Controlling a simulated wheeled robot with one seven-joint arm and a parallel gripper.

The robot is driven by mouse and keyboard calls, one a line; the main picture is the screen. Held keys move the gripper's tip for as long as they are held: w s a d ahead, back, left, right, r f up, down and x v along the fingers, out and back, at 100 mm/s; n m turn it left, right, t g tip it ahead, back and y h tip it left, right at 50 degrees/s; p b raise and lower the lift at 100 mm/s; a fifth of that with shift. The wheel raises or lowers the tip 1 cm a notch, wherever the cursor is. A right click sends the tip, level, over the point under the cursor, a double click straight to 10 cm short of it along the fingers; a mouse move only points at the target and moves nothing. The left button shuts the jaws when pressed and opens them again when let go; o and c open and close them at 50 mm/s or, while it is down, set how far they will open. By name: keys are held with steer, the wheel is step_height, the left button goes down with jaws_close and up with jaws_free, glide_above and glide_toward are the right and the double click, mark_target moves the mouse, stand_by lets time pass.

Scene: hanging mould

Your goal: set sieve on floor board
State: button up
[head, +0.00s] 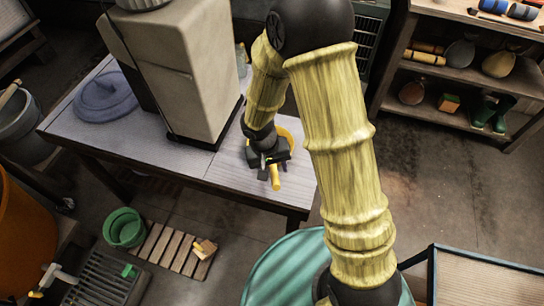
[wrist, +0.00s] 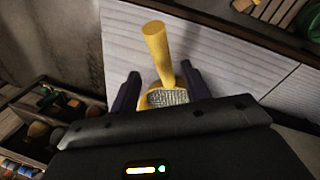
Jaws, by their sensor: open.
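The yellow sieve (wrist: 165,98) with a wire mesh lies on the grey worktop; its handle (wrist: 155,42) points away from me in the wrist view. In the head view its yellow handle (head: 275,180) shows near the worktop's front right corner, with the rest partly hidden behind my gripper. My gripper (wrist: 159,80) is open, with one dark finger on each side of the sieve near the handle's base. In the head view my gripper (head: 269,163) is low over the worktop. The slatted wooden floor board (head: 157,243) lies on the floor below, at lower left.
A green pot (head: 124,228) is at the board's left end and a small wooden brush-like object (head: 205,249) on its right. A large beige machine (head: 178,70) stands on the worktop (head: 120,130) left of my gripper. A teal round-topped drum (head: 275,275) stands in front.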

mark_target(274, 173)
steer(key=shift+w+d+f, duration=0.1)
steer(key=shift+f, duration=1.2)
steer(key=shift+w+d+f, duration=0.1)
steer(key=shift+f, duration=1.2)
steer(key=shift+s, duration=0.1)
jaws_close()
